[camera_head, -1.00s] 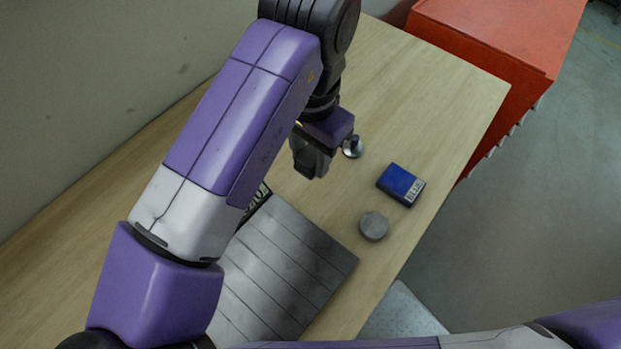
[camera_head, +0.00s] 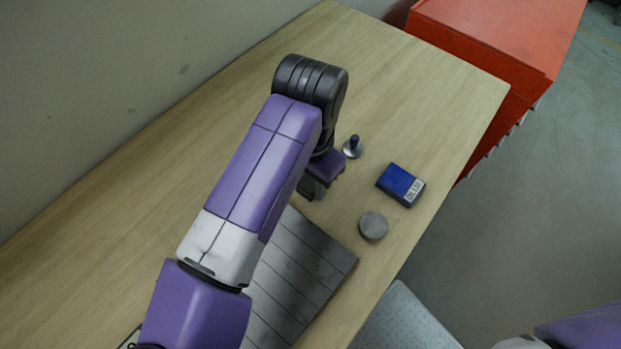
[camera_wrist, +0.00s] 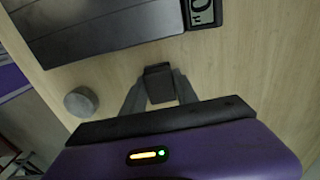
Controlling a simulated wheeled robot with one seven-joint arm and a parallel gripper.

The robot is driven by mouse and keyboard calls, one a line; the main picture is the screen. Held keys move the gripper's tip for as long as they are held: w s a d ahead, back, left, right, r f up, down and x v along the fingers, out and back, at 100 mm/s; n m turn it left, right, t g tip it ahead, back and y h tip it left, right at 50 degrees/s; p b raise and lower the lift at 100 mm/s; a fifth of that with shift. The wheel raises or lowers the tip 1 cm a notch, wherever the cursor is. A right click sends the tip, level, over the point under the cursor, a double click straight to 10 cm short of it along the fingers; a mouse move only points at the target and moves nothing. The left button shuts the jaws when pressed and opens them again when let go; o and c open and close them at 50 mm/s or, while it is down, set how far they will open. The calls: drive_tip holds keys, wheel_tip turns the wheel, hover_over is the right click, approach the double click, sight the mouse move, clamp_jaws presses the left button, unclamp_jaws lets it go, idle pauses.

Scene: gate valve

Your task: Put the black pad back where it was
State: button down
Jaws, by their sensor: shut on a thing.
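My gripper (camera_wrist: 159,90) is shut on the black pad (camera_wrist: 158,79), a small dark block between the two grey fingers in the wrist view. In the head view my gripper (camera_head: 316,188) is above the table, just beyond the far corner of the grey slatted plate. The pad is mostly hidden there by the wrist. I cannot tell whether it touches the table. The blue pad (camera_head: 401,184), with a "BLUE" label, lies to the right of my gripper.
The grey slatted plate (camera_head: 308,262) lies on the table (camera_head: 400,80), with a digital display (camera_wrist: 203,12) beside it in the wrist view. A grey round puck (camera_head: 373,226) sits near the plate's right corner. A red cabinet (camera_head: 490,45) stands past the far edge. The far tabletop is clear.

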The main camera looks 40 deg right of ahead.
sight(311, 182)
drive_tip(key=shift+f, duration=0.2)
drive_tip(key=c, duration=0.9)
unclamp_jaws()
drive_tip(key=shift+c, duration=0.2)
wheel_tip(311, 182, up, 12)
drive_tip(key=shift+r+b, duration=0.25)
drive_tip(key=shift+b, duration=0.15)
